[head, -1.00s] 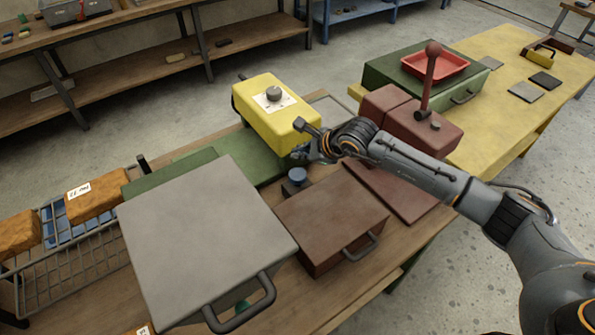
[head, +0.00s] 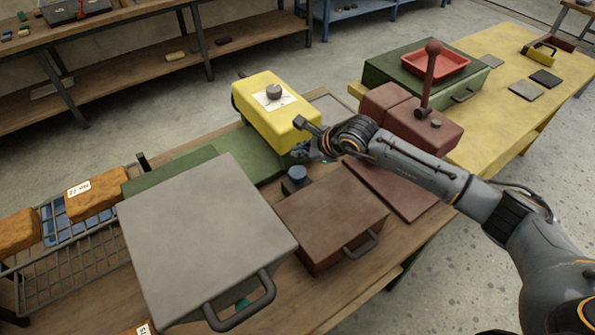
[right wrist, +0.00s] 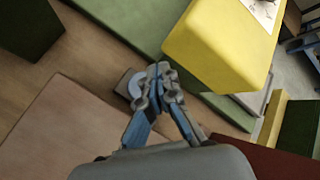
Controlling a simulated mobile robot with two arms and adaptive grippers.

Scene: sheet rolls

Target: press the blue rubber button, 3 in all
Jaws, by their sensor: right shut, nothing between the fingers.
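The blue rubber button (head: 297,173) is a small round cap on a dark base. It stands on the wooden bench between the grey case and the yellow box. My right gripper (head: 301,153) is shut and empty, just beyond the button in the head view, apart from it in the picture. In the right wrist view the closed fingertips (right wrist: 160,72) cover the right part of the button (right wrist: 134,87), whose pale blue left edge shows. I cannot tell the height of the gap. My left gripper is not in view.
The yellow box (head: 273,105) with a grey knob stands close to my right gripper. A brown box (head: 325,215) and a grey case (head: 205,230) flank the button in front. A red lever unit (head: 415,125) stands to the right. A wire basket (head: 85,265) is at the left.

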